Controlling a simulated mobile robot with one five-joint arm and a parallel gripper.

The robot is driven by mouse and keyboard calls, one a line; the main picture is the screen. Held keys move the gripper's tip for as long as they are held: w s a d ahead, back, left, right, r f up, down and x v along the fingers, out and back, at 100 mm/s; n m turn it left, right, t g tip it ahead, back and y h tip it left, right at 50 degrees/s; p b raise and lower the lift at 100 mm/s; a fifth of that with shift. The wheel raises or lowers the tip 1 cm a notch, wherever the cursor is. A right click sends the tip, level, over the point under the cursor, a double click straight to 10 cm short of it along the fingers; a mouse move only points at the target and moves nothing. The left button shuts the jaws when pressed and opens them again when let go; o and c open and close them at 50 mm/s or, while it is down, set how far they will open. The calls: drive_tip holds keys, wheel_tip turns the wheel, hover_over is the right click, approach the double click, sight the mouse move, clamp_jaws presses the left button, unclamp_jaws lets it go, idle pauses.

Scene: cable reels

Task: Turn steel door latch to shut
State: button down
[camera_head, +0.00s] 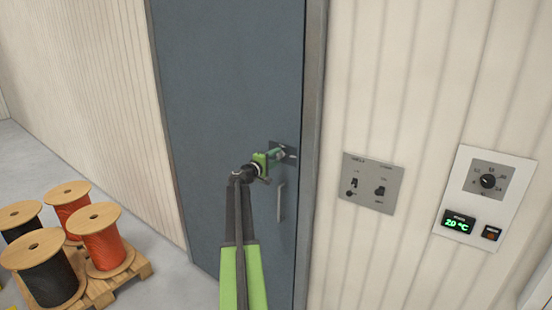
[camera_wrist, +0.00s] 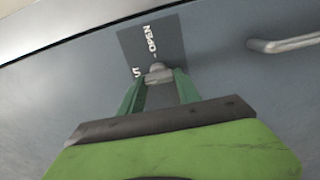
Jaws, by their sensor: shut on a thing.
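The steel door latch (camera_wrist: 157,72) sits on a dark plate (camera_wrist: 168,40) marked "OPEN", with a second label partly hidden by the latch and my gripper. In the head view the plate (camera_head: 291,153) is on the right side of the grey-blue door (camera_head: 225,80), near its frame. My gripper (camera_wrist: 160,82) has its two green fingers on either side of the latch knob and is shut on it. In the head view my gripper (camera_head: 274,155) reaches the plate from the left and hides most of the latch. The door looks closed in its frame.
A door handle (camera_head: 282,201) is just below the latch plate; it also shows at right in the wrist view (camera_wrist: 285,43). A switch panel (camera_head: 372,183) and a thermostat panel (camera_head: 485,200) are on the right wall. Several cable reels (camera_head: 100,235) stand on a pallet at lower left.

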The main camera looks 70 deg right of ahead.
drive_tip(key=shift+s, duration=0.15)
idle(0.4)
drive_tip(key=c, duration=0.9)
unclamp_jaws()
drive_tip(key=shift+o, duration=0.2)
drive_tip(key=v, duration=1.7)
drive_tip(key=shift+a, duration=0.2)
